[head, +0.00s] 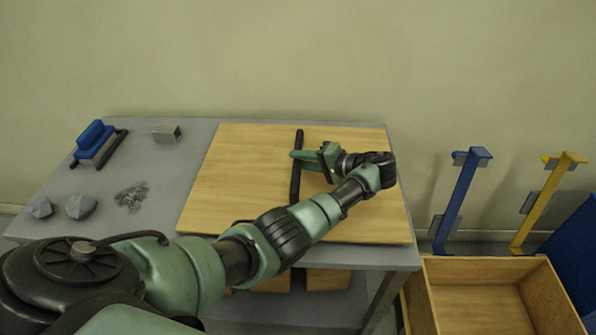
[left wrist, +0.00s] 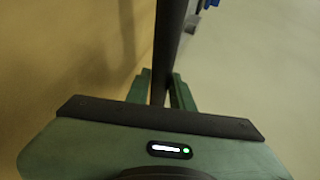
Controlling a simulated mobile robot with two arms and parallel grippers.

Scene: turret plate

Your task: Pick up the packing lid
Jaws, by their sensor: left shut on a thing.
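The packing lid (head: 238,180) is a broad, flat light-wood board at the right end of the grey table. A dark bar handle (head: 295,187) runs across its middle from back to front. My left gripper (head: 298,157) is shut on this handle, reaching it from the right. In the left wrist view the dark handle (left wrist: 168,45) stands between the two green fingers (left wrist: 160,88), with the wood of the lid (left wrist: 60,50) at left. I cannot tell whether the lid rests on the table or is slightly raised. My right gripper is not in view.
On the grey table (head: 180,185) are a blue-topped brush-like tool (head: 95,142), a small metal block (head: 166,133), grey stones (head: 81,206) and dark shavings (head: 131,196). An open wooden crate (head: 545,290) stands at lower right, near a blue post (head: 457,205) and a yellow post (head: 540,205).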

